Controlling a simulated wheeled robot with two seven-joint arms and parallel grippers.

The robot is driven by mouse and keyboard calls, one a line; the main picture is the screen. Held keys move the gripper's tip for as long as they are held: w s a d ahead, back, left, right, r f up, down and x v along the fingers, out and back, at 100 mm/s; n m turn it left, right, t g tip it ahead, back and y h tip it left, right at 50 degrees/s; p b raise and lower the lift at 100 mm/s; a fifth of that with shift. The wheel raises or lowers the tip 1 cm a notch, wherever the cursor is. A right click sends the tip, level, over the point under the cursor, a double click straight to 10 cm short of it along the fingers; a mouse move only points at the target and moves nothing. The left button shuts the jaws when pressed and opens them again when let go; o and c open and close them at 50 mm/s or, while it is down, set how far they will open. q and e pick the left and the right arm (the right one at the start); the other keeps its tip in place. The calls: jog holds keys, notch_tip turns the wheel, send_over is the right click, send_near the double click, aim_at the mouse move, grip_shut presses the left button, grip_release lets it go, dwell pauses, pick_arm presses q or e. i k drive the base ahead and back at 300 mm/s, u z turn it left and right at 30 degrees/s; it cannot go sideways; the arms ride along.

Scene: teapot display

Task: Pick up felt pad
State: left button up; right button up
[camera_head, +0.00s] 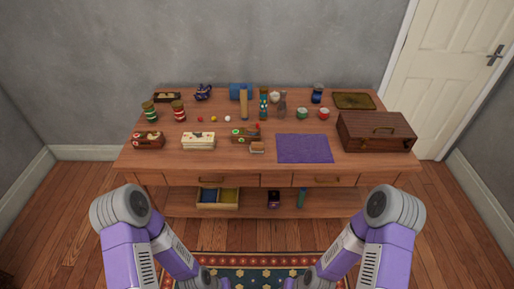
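A flat purple rectangular pad (304,148), which looks like the felt pad, lies on the front right part of the wooden table top. Nothing rests on it. My two purple and grey arms hang low in front of the table, at the bottom left and bottom right. Their far ends run out at the bottom edge, so my grippers are out of view. Nothing of mine touches the pad.
A brown wooden case (376,132) stands close right of the pad. Behind are small jars (302,113), a bottle (263,103) and a dark tray (354,101). Decorated boxes (198,141) stand left. The table's front edge (262,170) has drawers and a lower shelf with a divided box (217,197).

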aim_at(256, 147)
jog(key=k, duration=0.5)
jog(key=u, duration=0.9)
jog(key=i, duration=1.05)
jog(key=z, duration=0.25)
